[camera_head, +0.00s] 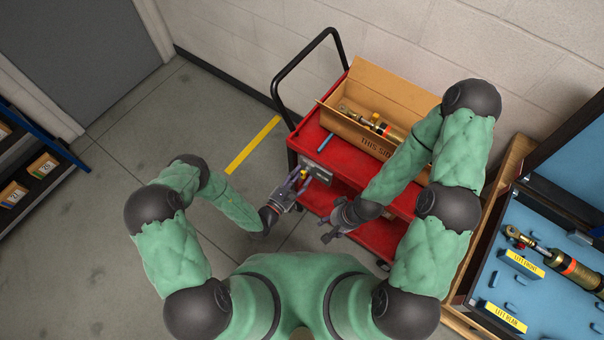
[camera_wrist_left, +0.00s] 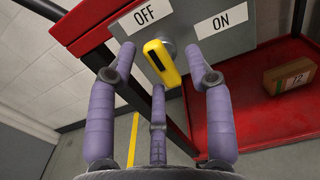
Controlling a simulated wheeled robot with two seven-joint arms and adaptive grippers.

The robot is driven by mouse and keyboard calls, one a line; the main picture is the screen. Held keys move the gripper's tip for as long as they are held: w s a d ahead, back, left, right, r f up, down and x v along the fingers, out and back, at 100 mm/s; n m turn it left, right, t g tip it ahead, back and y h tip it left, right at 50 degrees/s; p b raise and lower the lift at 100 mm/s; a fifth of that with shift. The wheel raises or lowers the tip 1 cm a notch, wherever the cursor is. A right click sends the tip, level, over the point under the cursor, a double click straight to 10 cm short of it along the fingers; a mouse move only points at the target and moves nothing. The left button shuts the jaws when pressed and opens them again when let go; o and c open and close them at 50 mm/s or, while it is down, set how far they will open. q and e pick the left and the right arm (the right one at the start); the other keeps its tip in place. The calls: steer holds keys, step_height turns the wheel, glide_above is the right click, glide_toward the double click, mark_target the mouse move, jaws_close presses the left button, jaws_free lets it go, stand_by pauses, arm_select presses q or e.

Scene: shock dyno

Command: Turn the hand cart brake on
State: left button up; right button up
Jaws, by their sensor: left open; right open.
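The red hand cart (camera_head: 328,163) stands against the wall, with a black push handle (camera_head: 308,58) at its left end. A grey brake plate (camera_wrist_left: 182,28) on its end carries an OFF label at left and an ON label at right. The yellow brake lever (camera_wrist_left: 162,62) is on this plate, below and between the labels, nearer OFF. It also shows small in the head view (camera_head: 304,173). My left gripper (camera_head: 297,182) is open, its fingers on either side of the lever, with no clear contact. My right gripper (camera_head: 332,227) is open and empty beside the cart's front side.
An open cardboard box (camera_head: 385,92) with a shock absorber (camera_head: 372,122) and a blue rod (camera_head: 326,141) lie on the cart top. A small box (camera_wrist_left: 290,76) is on its lower shelf. A blue workbench (camera_head: 540,290) stands right. The floor left is clear around a yellow stripe (camera_head: 252,145).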

arm_select(q)
steer(key=shift+x, duration=0.8)
steer(key=c, duration=1)
steer(key=shift+c, duration=0.2)
